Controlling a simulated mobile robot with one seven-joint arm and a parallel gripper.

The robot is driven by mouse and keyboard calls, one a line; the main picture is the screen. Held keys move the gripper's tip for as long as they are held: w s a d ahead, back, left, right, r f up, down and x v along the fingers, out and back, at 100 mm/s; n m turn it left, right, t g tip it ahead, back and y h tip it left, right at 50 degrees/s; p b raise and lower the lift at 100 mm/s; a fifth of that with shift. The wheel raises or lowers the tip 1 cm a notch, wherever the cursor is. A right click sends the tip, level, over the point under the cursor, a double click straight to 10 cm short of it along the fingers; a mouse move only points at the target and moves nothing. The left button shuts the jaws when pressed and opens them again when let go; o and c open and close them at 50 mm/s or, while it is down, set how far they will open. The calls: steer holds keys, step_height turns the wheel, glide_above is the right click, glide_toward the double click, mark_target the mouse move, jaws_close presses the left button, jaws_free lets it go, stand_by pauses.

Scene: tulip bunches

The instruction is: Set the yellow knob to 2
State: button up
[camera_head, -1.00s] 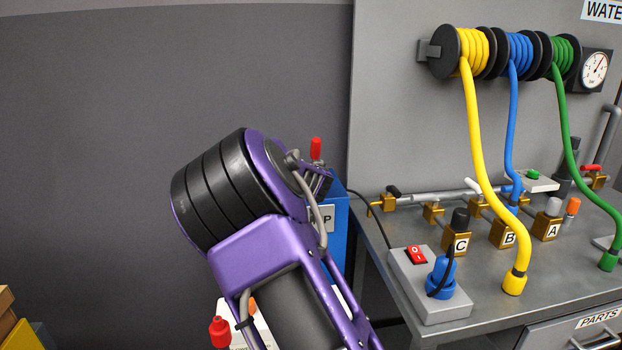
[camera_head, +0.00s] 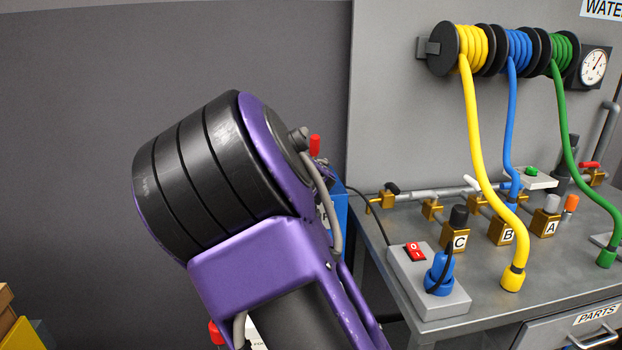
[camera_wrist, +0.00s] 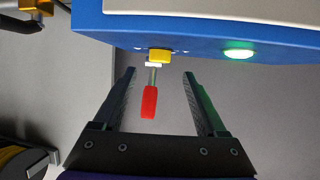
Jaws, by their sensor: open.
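In the wrist view a small yellow part (camera_wrist: 160,55), which may be the yellow knob, sits on the edge of a blue box (camera_wrist: 110,35). A metal stem with a red handle (camera_wrist: 149,102) shows beside it, between my fingers. Small white marks flank the yellow part, too small to read. My gripper (camera_wrist: 160,73) is open, its two fingers apart on either side of the red handle and pointing toward the box. In the head view my arm hides the gripper and most of the blue box (camera_head: 338,220); a red handle (camera_head: 315,146) shows above it.
A green light (camera_wrist: 238,50) glows on the blue box, right of the yellow part. In the head view, a metal bench (camera_head: 350,270) at right holds valves, hoses and a power strip (camera_head: 445,300). A grey wall (camera_head: 80,120) stands at left.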

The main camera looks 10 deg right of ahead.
steer(key=p+v, duration=0.1)
steer(key=v, duration=1)
steer(key=shift+p, duration=0.4)
steer(key=shift+s, duration=0.1)
